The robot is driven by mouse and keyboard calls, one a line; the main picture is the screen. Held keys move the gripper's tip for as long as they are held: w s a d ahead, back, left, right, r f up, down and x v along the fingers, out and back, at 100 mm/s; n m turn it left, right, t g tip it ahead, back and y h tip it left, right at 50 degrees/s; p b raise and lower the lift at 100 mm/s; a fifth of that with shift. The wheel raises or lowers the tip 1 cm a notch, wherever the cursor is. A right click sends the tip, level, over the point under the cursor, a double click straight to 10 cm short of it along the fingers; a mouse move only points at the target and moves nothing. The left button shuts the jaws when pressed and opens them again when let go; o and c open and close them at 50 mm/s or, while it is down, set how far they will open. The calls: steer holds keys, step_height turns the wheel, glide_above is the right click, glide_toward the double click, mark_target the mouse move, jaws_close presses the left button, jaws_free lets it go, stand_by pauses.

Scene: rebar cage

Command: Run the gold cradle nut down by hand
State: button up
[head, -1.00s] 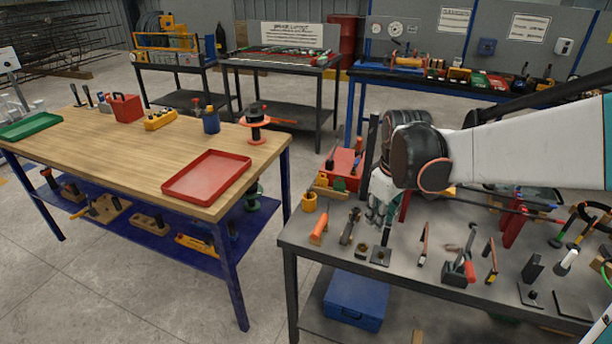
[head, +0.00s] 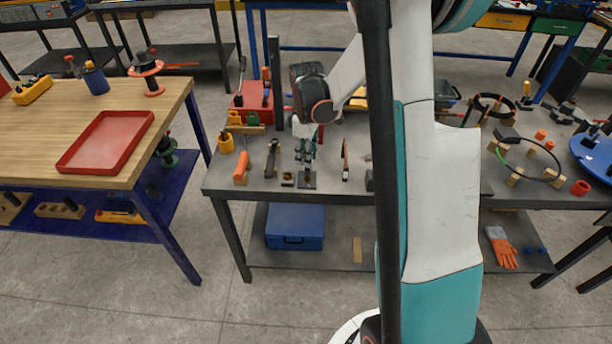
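My gripper (head: 305,158) points down over the grey bench, above a small dark block with an upright post (head: 307,179). Its fingers are small in view and overlap the post, so I cannot tell whether they are open, shut or touching it. Next to it on the left is a small dark block with a gold-coloured spot on top (head: 288,179). I cannot tell for sure whether this spot is the gold cradle nut.
On the grey bench (head: 225,178) stand an orange-handled tool (head: 241,168), a yellow cup (head: 226,143) and a red toolbox (head: 250,98). A blue case (head: 295,226) sits on its lower shelf. A wooden table with a red tray (head: 106,141) stands left, across a floor gap.

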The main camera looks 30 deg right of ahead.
mark_target(306, 177)
step_height(306, 177, down, 8)
steer(key=shift+f+b, duration=0.1)
steer(key=shift+b, duration=1.05)
jaws_close()
